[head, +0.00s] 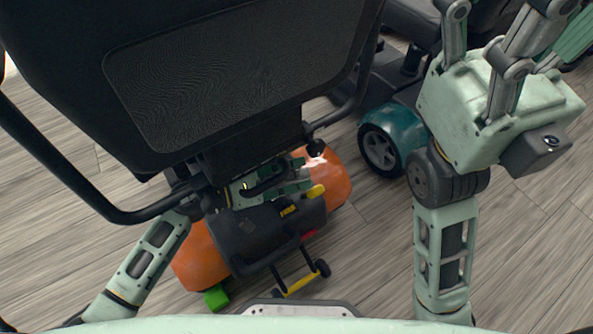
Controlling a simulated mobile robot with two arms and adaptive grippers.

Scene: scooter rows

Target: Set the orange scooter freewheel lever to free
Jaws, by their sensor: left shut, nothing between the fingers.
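The orange scooter (195,258) stands in front of me with its back toward me. Its black seat back (235,75) covers much of the upper left. A small yellow handle (316,191) sticks up on the right side of the dark rear housing (250,238); it may be the freewheel lever, but its setting cannot be told. My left gripper (303,178) is shut and empty, under the seat back and close to the yellow handle; contact cannot be told. My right gripper (500,95) is raised at the upper right, away from the orange scooter, its fingertips not clearly shown.
A teal scooter (393,135) stands close to the right of the orange one. A yellow bar (300,285) with small black wheels sticks out behind the orange scooter. A black armrest tube (70,180) curves at the left.

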